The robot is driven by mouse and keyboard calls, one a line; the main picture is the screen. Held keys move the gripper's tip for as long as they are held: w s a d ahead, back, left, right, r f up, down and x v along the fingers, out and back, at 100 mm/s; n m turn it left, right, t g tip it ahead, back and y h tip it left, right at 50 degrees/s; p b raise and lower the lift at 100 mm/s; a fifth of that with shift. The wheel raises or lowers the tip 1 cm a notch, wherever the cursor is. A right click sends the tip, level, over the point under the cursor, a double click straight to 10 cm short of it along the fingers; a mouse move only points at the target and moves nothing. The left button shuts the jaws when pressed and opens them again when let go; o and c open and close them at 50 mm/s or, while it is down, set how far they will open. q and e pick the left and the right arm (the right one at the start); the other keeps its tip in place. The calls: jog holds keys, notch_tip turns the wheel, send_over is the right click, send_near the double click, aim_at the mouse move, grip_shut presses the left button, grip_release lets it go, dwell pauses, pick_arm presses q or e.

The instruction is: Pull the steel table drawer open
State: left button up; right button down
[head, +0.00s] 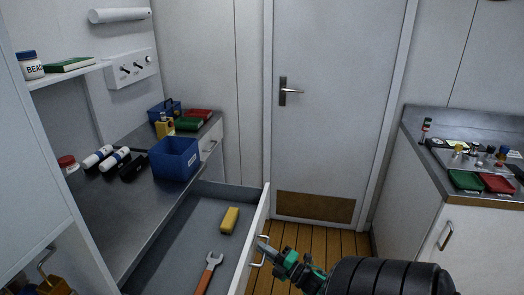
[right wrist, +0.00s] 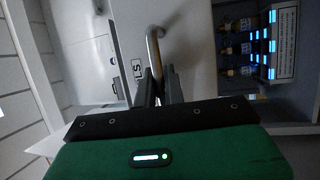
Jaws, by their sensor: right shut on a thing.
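The steel table (head: 115,215) runs along the left wall. Its grey drawer (head: 185,245) stands well open, and its white front panel faces right. A yellow block (head: 229,220) and a wrench with an orange handle (head: 208,273) lie inside. My right gripper (head: 268,249) is at the outer face of the drawer front, shut on the metal bar handle (head: 257,264). In the right wrist view the handle (right wrist: 154,50) runs between the two fingers (right wrist: 161,84). My left gripper is not in view.
A blue bin (head: 175,160), bottles and dark items stand on the table top. A closed door (head: 335,120) is at the back. A counter (head: 480,200) with red and green trays stands at the right. Wooden floor (head: 310,240) is clear between them.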

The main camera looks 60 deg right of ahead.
jog(key=c, duration=1.8)
grip_release()
jog(key=shift+o, duration=0.2)
jog(key=shift+s+f, duration=0.1)
jog(key=shift+s, duration=0.1)
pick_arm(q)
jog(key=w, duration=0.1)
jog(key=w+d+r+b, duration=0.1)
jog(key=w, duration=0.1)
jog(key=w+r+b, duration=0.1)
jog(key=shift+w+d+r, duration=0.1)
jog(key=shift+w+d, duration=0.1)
pick_arm(e)
jog(key=s+f, duration=0.2)
jog(key=s, duration=1.1)
jog(key=shift+f, duration=0.15)
jog(key=shift+s, duration=0.1)
